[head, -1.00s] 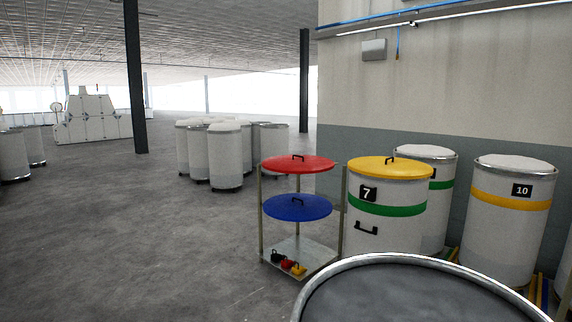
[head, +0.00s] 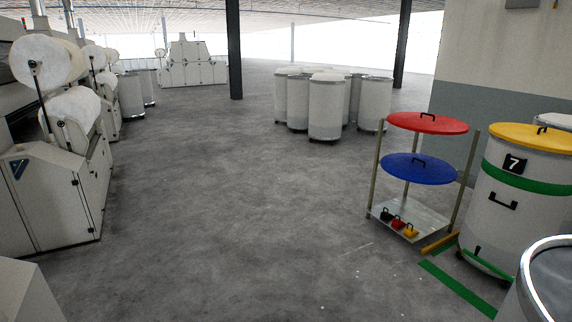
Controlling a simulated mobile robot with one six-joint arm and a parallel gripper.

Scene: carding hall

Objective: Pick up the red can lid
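The red can lid (head: 405,122) is a flat round disc with a dark handle on top. It lies level on the top of a metal rack to the right in the head view. A blue lid (head: 432,171) with a dark handle lies on the level below it. My gripper is not in view.
A can marked 7 (head: 517,215) with a yellow lid (head: 540,138) stands right of the rack. An open can's rim (head: 530,268) is at the lower right. Small black, red and yellow items (head: 398,222) sit on the rack's bottom shelf. Machines (head: 60,180) line the left. The middle floor is clear.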

